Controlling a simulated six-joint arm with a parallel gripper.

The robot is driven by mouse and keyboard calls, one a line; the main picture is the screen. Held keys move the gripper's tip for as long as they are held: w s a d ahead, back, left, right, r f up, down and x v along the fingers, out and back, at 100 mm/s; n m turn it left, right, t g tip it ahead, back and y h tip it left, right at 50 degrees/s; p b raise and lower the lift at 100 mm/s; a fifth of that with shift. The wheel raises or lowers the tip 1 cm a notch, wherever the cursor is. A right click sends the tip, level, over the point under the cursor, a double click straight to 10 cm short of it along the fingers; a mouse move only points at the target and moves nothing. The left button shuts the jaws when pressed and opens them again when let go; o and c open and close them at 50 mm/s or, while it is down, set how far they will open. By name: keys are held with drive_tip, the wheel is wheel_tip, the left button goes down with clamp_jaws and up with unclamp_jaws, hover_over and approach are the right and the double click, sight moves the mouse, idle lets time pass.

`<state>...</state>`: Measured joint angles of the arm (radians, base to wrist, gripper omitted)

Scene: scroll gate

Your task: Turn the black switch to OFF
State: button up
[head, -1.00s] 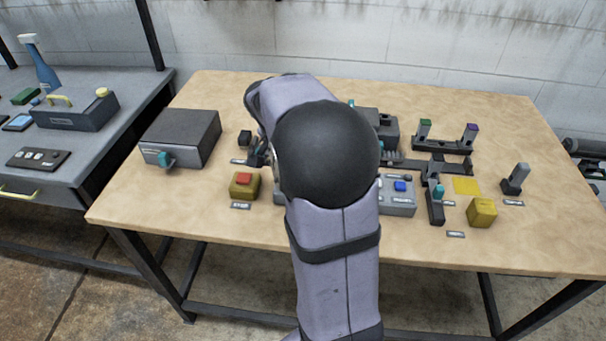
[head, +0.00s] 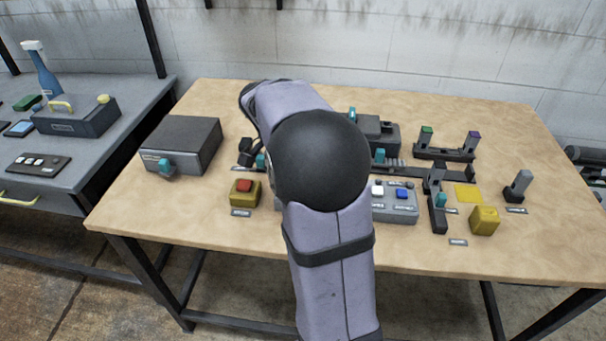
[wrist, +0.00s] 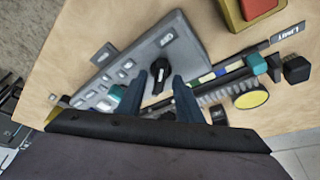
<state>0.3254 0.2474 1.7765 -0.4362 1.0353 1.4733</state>
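The black switch (wrist: 160,71) is a round knob with a pale pointer mark, on a sloping grey panel (wrist: 190,48) in the wrist view. In the head view my arm hides the gripper and the switch. Only the right part of the grey panel (head: 397,213) shows there, with a white and a blue button.
A red button on a yellow box (head: 243,192) stands left of my arm. Behind the panel runs a dark rail with teal handles (wrist: 257,64). A grey box (head: 180,146) stands at left. A yellow block (head: 484,221) is at right. The table's front strip is clear.

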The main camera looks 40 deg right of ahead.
idle(0.3)
drive_tip(key=v, duration=0.7)
drive_tip(key=shift+r, duration=0.15)
drive_tip(key=shift+a, duration=0.1)
drive_tip(key=s+a+f+n+y+p, duration=0.2)
drive_tip(key=s+a+f+n+p, duration=0.1)
drive_tip(key=s+a+n+p, duration=0.2)
drive_tip(key=s+a+f+n+y+p, duration=0.2)
drive_tip(key=s+a+f+n+p, duration=0.2)
drive_tip(key=s+a+n, duration=0.6)
drive_tip(key=a+n, duration=0.3)
drive_tip(key=a, duration=0.1)
drive_tip(key=shift+s+a+f+p, duration=0.15)
drive_tip(key=shift+a+f+p, duration=0.05)
drive_tip(key=shift+f+p, duration=0.15)
